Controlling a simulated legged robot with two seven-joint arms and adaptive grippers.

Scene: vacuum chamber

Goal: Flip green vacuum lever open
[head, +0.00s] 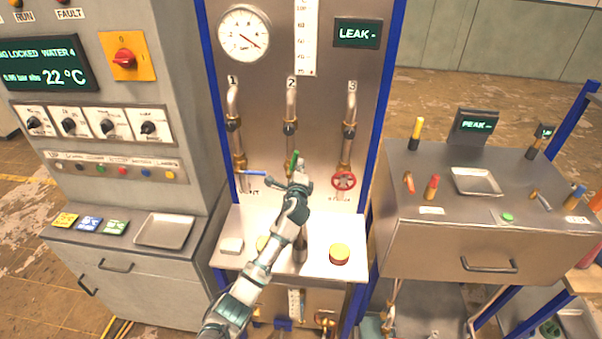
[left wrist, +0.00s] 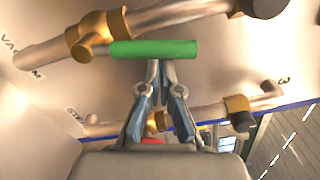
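The green vacuum lever (head: 294,160) is on the middle pipe, number 2, of the steel panel. In the left wrist view the green lever (left wrist: 153,49) lies level across the picture beside a brass valve body (left wrist: 87,39), near the lettering VACUUM. My left gripper (head: 299,174) is just below and in front of the lever in the head view. In the left wrist view its fingers (left wrist: 160,68) come together, with nothing seen between them. Their tips meet the lever's lower edge; I cannot tell whether they touch it. My right gripper is not in view.
A blue lever (head: 254,173) is on the left pipe and a red handwheel (head: 344,181) on the right pipe, both close to my gripper. A shelf (head: 232,226) below holds a red-and-yellow round button (head: 339,253). A control cabinet (head: 175,85) stands left, a steel bench (head: 440,225) right.

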